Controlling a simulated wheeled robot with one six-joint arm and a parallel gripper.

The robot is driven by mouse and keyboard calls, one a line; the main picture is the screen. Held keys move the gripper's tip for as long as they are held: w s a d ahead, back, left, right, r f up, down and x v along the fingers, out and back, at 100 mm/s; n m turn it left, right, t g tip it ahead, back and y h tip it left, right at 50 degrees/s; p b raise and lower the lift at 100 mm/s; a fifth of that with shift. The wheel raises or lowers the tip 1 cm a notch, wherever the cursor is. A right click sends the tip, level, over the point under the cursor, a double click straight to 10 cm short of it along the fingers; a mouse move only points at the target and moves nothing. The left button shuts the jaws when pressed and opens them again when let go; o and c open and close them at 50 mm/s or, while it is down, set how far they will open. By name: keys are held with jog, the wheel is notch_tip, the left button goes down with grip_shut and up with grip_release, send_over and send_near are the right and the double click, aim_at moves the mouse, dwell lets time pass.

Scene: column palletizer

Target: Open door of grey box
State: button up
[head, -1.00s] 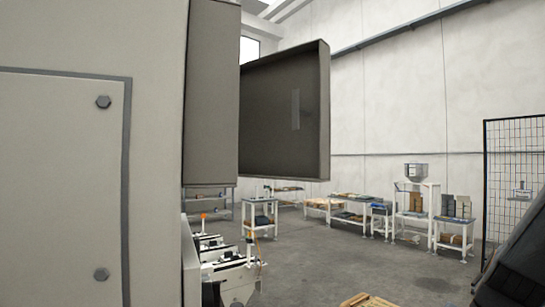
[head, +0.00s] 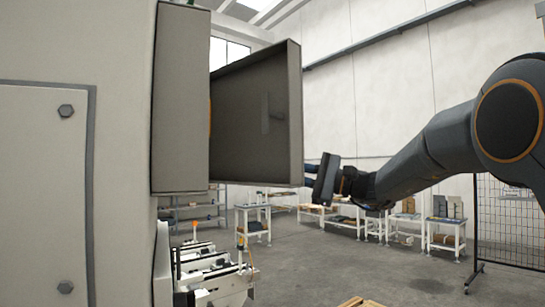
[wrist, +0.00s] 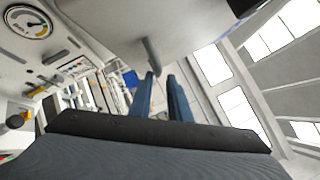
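The grey box (head: 180,100) is mounted on the side of a large pale cabinet in the head view. Its door (head: 238,125) stands swung out to the right, its rimmed inner face partly toward the camera. My gripper (head: 309,168) is just right of the door's free edge, with its fingertips close to that edge. In the wrist view, my two blue fingers (wrist: 160,75) are apart. A grey handle (wrist: 151,52) on a pale surface hangs down to near the fingertips, its lower end seemingly between them. I cannot tell whether it touches either finger.
The pale cabinet (head: 45,170) fills the left. White machinery (head: 215,275) stands below the box. Work tables (head: 447,228) and a mesh fence (head: 510,225) are farther back. A gauge (wrist: 28,22) shows in the wrist view. The floor between is clear.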

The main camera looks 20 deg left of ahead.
jog(key=x, duration=0.1)
jog(key=p+x, duration=0.2)
jog(key=x, duration=0.1)
jog(key=shift+w+a+r, duration=0.1)
jog(key=shift+w+r, duration=0.05)
jog(key=shift+w, duration=0.2)
grip_shut()
jog(key=shift+r, duration=0.1)
